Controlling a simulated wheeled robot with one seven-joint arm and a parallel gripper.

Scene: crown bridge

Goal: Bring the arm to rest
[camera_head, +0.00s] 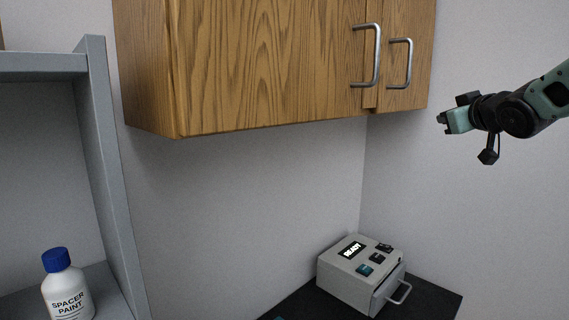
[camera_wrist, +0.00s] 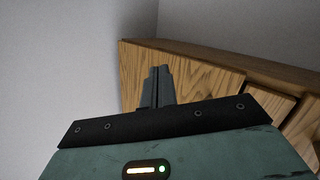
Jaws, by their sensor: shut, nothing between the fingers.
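My gripper (camera_head: 441,120) is at the upper right of the head view, held in the air in front of the right wall. It points left, toward the wall cabinet, and is apart from everything. In the wrist view the two dark fingers (camera_wrist: 157,87) are together, with nothing between them. My arm comes in from the right edge of the head view.
A wooden wall cabinet (camera_head: 250,62) with two metal handles hangs left of my gripper. A grey device (camera_head: 345,285) reading READY stands on a dark counter (camera_head: 432,299) below. A grey shelf (camera_head: 108,180) at left holds a SPACER PAINT bottle (camera_head: 66,287). The air around my gripper is free.

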